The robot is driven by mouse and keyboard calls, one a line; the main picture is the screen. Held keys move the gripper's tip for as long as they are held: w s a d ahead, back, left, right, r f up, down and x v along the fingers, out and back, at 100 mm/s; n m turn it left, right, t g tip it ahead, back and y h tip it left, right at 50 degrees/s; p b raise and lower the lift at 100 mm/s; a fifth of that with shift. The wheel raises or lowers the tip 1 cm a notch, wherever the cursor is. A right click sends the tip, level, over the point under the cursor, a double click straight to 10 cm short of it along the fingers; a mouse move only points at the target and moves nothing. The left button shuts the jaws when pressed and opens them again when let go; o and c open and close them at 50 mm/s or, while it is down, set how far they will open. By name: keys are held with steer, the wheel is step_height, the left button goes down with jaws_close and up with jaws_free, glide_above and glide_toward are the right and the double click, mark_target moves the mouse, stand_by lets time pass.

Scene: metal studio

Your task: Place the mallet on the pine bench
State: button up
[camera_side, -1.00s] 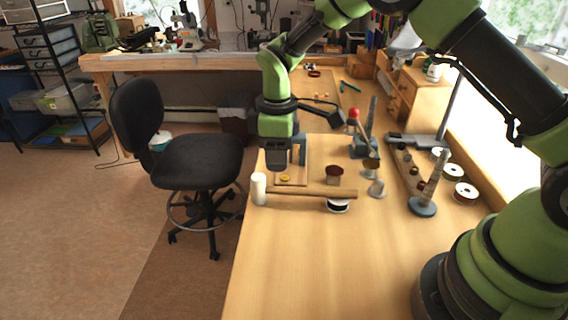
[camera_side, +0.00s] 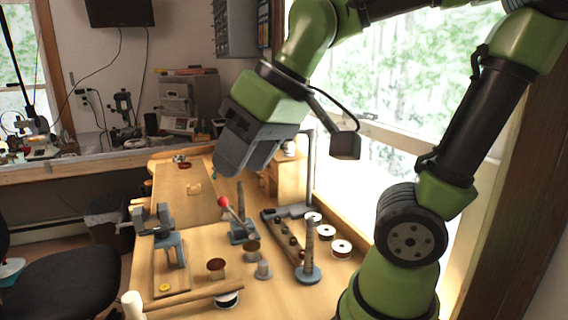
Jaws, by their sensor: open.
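The mallet has a white cylindrical head (camera_side: 132,305) and a long wooden handle (camera_side: 192,299). It lies across the pine bench (camera_side: 285,302) near the bottom of the view, with its head at the left edge. The handle passes beside or over a dark-topped spool (camera_side: 227,299); I cannot tell whether they touch. My gripper (camera_side: 232,165) is open and raised well above the bench, beyond the mallet and apart from it. Its jaws are seen from the side, and nothing shows between them.
A grey clamp-like tool (camera_side: 168,238) stands by a wooden board (camera_side: 166,284) with a yellow piece. A red-knobbed tool (camera_side: 240,225), a grey upright rod on a round base (camera_side: 309,262) and several spools (camera_side: 341,248) crowd the middle and right.

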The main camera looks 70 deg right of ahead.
steer(key=s, duration=0.1)
steer(key=s+m+t, duration=0.1)
steer(key=s, duration=0.1)
steer(key=s+m, duration=0.1)
steer(key=s, duration=0.1)
steer(key=shift+s+f, duration=0.1)
steer(key=shift+f, duration=0.2)
